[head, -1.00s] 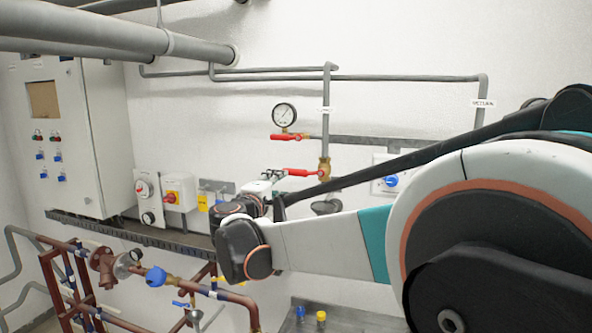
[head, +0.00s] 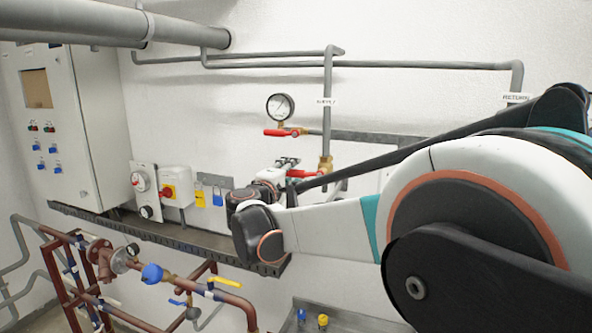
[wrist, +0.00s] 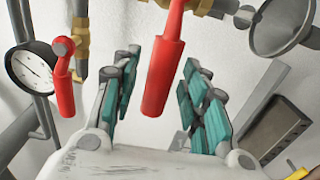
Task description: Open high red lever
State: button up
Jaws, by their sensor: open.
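Two red levers show on the wall pipework. The upper red lever (head: 282,132) sits just below the round gauge and shows beside it in the wrist view (wrist: 64,86). The lower red lever (head: 306,173) is on the brass valve of the vertical pipe. In the wrist view this lever (wrist: 165,66) is large and lies between the teal-padded fingers of my gripper (wrist: 160,80). The fingers are open, one on each side of it, with visible gaps. In the head view my arm partly hides the gripper and this lever.
The pressure gauge (head: 280,106) and grey pipes (head: 328,110) are close to the gripper. A ledge (head: 150,232) with switch boxes and a grey cabinet (head: 70,130) are on the left. Brown pipes (head: 235,302) with a yellow-handled valve stand below.

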jog(key=shift+s+a+r, duration=0.1)
jog(key=shift+s, duration=0.05)
jog(key=shift+c, duration=0.8)
grip_shut()
jog(key=shift+f, duration=0.2)
